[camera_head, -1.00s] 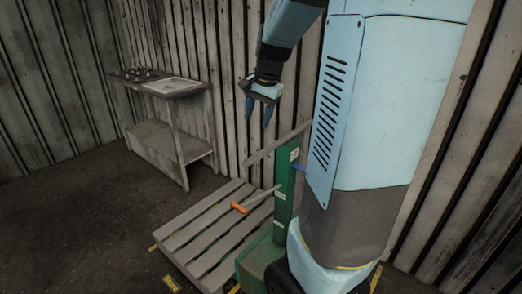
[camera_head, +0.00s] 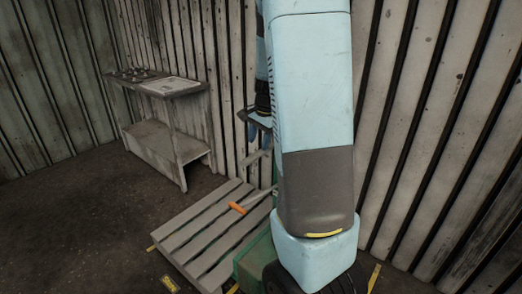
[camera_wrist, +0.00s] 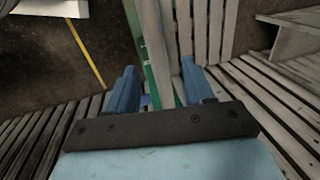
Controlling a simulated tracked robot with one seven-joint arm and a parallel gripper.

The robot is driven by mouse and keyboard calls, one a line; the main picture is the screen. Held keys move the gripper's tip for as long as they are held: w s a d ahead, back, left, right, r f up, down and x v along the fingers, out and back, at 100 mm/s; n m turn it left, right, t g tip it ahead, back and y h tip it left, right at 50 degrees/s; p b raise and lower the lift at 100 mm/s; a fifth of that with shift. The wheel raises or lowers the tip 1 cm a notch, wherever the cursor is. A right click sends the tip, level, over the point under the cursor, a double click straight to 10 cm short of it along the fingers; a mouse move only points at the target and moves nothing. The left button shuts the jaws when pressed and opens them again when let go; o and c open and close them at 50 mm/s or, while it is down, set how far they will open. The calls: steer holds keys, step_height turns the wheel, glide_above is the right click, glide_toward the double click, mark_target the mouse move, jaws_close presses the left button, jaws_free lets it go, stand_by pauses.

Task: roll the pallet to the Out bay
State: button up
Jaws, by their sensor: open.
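A grey slatted wooden pallet (camera_head: 212,236) lies low on the floor in the head view, and its slats show in the wrist view (camera_wrist: 215,30). A green pallet truck (camera_head: 257,256) stands at its right end, its post hidden behind my arm. In the wrist view the green post (camera_wrist: 150,78) and a pale grey bar (camera_wrist: 152,35) show beyond and between my fingers. My gripper (camera_wrist: 158,88) is open and holds nothing. In the head view my gripper (camera_head: 260,132) is partly hidden by my arm, above the pallet's far right end. I cannot tell whether it touches the bar.
An orange-handled tool (camera_head: 238,208) lies on the pallet. A grey bench (camera_head: 165,130) with small items on top stands by the corrugated wall behind. Yellow markings (camera_head: 170,284) lie on the floor near the pallet. The dark floor at left (camera_head: 70,220) is clear.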

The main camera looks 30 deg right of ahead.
mark_target(257, 152)
steer(key=shift+w+a+f, duration=0.1)
steer(key=shift+w+f, duration=0.15)
steer(key=shift+f, duration=1)
steer(key=shift+w+a+f, duration=0.1)
steer(key=shift+w+f, duration=0.1)
steer(key=shift+f, duration=1)
jaws_close()
steer(key=shift+w+d+r, duration=0.1)
